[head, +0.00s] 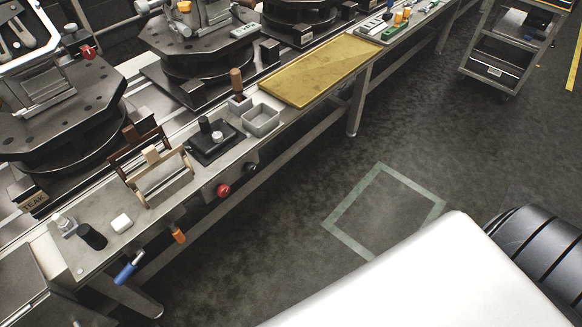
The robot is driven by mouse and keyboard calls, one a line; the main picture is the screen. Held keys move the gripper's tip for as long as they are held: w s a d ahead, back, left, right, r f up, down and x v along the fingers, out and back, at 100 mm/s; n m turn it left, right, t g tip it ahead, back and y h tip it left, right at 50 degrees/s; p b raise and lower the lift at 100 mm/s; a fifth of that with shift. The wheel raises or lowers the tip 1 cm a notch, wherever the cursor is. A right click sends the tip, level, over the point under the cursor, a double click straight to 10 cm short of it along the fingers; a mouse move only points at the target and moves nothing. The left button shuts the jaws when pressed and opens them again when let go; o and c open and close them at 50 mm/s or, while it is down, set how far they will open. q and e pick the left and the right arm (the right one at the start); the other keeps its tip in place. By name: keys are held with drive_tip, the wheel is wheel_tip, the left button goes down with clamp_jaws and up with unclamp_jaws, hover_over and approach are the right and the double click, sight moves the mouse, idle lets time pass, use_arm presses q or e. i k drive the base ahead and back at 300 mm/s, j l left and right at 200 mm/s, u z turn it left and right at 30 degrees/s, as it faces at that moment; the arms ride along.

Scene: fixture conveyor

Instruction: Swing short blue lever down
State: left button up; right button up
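A short blue lever (128,268) sticks out from the front face of the bench (62,246), near its lower left end. Its blue handle slants down and to the left from a pale metal pivot. Nothing touches it. Neither of my grippers shows in the head view.
An orange handle (178,235), a red button (223,190) and a dark knob (250,167) sit along the same front face. A wooden frame (160,175), a grey bin (261,120) and a yellow tray (318,71) are on top. The floor before the bench is clear, with a taped square (345,242).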

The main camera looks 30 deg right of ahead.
sight(130, 267)
drive_tip(key=z, duration=0.55)
drive_tip(key=u, duration=1.3)
